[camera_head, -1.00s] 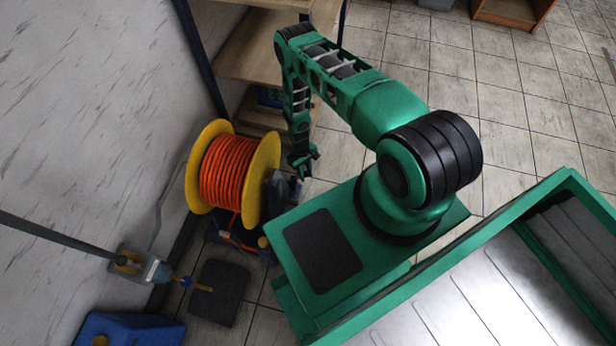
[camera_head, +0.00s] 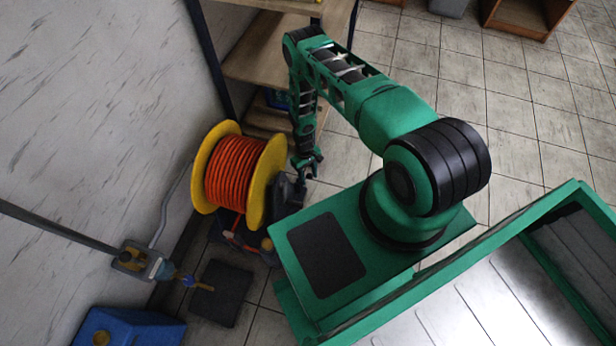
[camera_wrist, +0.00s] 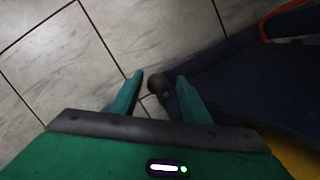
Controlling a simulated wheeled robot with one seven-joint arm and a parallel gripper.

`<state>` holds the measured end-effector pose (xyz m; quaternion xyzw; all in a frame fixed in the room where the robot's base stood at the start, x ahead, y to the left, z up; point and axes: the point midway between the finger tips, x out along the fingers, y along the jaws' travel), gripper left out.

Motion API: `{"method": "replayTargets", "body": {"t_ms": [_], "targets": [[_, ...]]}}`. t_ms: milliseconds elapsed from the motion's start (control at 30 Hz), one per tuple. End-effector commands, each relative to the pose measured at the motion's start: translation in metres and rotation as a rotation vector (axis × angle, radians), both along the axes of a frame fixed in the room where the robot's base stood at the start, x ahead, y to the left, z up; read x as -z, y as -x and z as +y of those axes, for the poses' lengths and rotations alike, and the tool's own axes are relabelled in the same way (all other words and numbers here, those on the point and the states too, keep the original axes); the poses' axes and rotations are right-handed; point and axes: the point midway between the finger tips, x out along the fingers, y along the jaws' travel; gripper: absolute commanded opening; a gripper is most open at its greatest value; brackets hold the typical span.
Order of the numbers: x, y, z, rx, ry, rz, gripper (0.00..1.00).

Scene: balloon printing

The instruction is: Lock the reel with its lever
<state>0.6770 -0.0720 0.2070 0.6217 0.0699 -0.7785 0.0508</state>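The reel (camera_head: 236,174) has orange hose or cable wound between two yellow flanges and stands by the wall. A dark part (camera_head: 287,190) sits at its right side; I cannot make out the lever's position there. My gripper (camera_head: 306,168) hangs just right of the reel, close to that dark part. In the wrist view my gripper (camera_wrist: 159,88) is open, its two green fingers apart. A dark rounded knob (camera_wrist: 158,86), perhaps the lever's end, shows between the fingertips; I cannot tell whether they touch it.
A dark blue surface (camera_wrist: 250,75) lies close to the right finger in the wrist view. A wooden shelf (camera_head: 262,52) stands behind the reel. A wall fitting with a valve (camera_head: 140,262) and a blue box (camera_head: 125,328) are at lower left.

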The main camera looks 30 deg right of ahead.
Motion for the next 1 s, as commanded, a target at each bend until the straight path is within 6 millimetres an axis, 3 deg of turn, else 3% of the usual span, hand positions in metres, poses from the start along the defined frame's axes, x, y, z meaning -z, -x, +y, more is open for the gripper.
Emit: {"method": "replayTargets", "body": {"t_ms": [267,700,1000], "targets": [[-0.017,-0.005,-0.002,0.001,0.002,0.0,0.43],[-0.089,-0.022,-0.001,0.0,0.001,-0.001,0.43],[-0.104,-0.024,0.0,-0.001,0.0,0.002,0.43]]}}
